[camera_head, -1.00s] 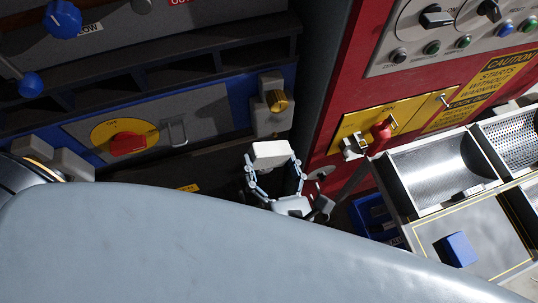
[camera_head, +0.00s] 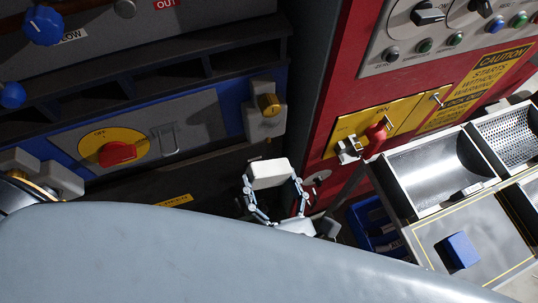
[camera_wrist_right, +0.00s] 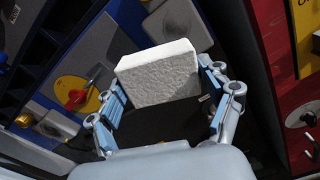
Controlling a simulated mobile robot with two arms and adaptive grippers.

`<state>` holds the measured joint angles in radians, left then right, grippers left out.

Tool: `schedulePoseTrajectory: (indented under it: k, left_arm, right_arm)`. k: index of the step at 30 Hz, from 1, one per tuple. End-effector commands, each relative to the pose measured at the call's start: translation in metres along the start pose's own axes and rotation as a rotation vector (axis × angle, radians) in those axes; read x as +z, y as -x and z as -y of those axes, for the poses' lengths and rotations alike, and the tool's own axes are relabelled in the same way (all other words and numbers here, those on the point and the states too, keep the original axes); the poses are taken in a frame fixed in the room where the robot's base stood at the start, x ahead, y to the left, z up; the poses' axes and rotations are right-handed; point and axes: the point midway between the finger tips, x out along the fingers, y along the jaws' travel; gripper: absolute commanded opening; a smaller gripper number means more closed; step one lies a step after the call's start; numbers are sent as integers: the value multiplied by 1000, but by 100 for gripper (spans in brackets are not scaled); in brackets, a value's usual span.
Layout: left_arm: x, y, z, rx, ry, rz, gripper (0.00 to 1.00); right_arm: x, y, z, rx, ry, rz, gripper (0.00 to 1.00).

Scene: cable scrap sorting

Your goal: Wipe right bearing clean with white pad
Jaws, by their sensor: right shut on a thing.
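The white pad (camera_head: 269,173) is a thick pale block held between the fingers of my right gripper (camera_head: 274,186). In the right wrist view the pad (camera_wrist_right: 158,74) shows its rough broad face, tilted, between the two blue-padded fingers (camera_wrist_right: 161,98). The right bearing (camera_head: 268,104) is a brass piece on a pale grey block, at the right end of the blue-edged machine. The pad is below it in the head view, with a visible gap. Any dirt on the bearing is too small to tell. My left gripper is not in view.
A left bearing block (camera_head: 50,178) is at the far left. A red knob (camera_head: 117,153) on a yellow disc and a red cabinet (camera_head: 330,95) flank the right bearing. A metal tray (camera_head: 420,232) with a blue block (camera_head: 460,250) stands right. A large grey surface fills the front.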

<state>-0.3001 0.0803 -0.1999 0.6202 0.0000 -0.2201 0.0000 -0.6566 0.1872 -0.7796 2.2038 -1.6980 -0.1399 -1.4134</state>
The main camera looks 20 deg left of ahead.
Motion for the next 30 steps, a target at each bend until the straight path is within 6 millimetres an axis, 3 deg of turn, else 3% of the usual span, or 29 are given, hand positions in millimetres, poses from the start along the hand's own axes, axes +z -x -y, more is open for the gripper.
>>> schedulePoseTrajectory:
  k: [8,21,30]
  left_arm:
    - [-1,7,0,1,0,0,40]
    - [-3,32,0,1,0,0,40]
    - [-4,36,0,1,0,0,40]
  right_arm:
    - [3,-8,-1,-1,0,2,54]
    - [3,-55,-1,0,0,2,54]
    - [2,-68,0,1,0,1,54]
